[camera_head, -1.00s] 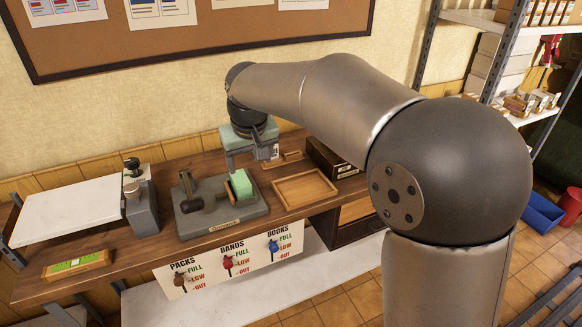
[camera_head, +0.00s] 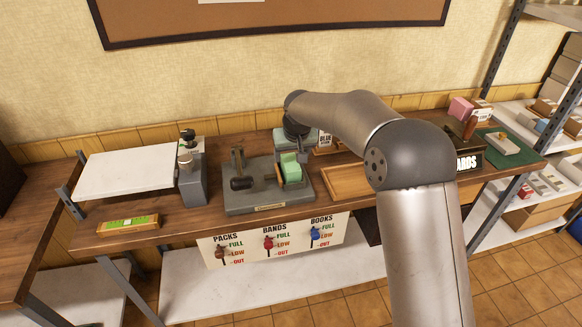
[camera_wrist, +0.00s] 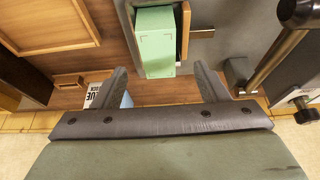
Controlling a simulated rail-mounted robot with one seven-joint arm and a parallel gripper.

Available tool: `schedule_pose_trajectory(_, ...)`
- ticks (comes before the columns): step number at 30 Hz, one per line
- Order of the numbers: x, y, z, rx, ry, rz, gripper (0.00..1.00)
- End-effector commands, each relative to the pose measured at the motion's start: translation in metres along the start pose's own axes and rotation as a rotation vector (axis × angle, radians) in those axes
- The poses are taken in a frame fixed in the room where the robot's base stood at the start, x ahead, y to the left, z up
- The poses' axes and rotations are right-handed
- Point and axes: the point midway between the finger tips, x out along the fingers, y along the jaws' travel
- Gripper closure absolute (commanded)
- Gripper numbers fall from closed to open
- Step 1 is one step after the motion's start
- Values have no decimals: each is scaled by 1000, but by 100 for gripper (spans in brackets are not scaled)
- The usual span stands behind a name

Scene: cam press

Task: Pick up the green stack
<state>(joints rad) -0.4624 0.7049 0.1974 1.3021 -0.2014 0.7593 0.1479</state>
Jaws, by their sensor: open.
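The green stack (camera_head: 290,167) stands in the grey press (camera_head: 240,199) on the wooden bench, against a small wooden plate on its right side in the wrist view. In the wrist view the stack (camera_wrist: 155,42) shows from above at the upper middle. My gripper (camera_wrist: 160,72) is open and empty, its two fingers to either side of the stack's near end. The stack lies mostly beyond the fingertips; I cannot tell how far above it they are. In the head view the gripper is partly hidden behind my arm.
The press's lever (camera_wrist: 275,60) stands to the right in the wrist view. A wooden tray (camera_head: 346,184) lies right of the press. A grey dispenser (camera_head: 192,180) and a wooden holder with a green label (camera_head: 128,224) are to the left. A wall is behind the bench.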

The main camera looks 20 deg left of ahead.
Motion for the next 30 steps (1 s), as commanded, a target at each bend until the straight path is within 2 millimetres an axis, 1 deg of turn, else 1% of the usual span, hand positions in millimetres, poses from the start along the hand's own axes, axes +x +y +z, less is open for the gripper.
schedule_pose_trajectory(5, 10, 0, -1, 0, -1, 0, 33)
schedule_pose_trajectory(12, 45, 2, -1, 0, -2, 0, 33)
schedule_pose_trajectory(15, 54, 2, -1, 0, 0, 0, 33)
schedule_pose_trajectory(22, 57, 2, -1, 0, 2, 0, 33)
schedule_pose_trajectory(23, 57, 2, -1, 0, 2, 0, 36)
schedule_pose_trajectory(24, 57, 2, -1, 0, 1, 0, 47)
schedule_pose_trajectory(26, 57, 2, -1, 0, 1, 0, 63)
schedule_pose_trajectory(27, 57, 2, -1, 0, 1, 0, 74)
schedule_pose_trajectory(28, 57, 2, -1, 0, 1, 0, 83)
schedule_pose_trajectory(30, 56, 2, -2, 0, 2, 0, 90)
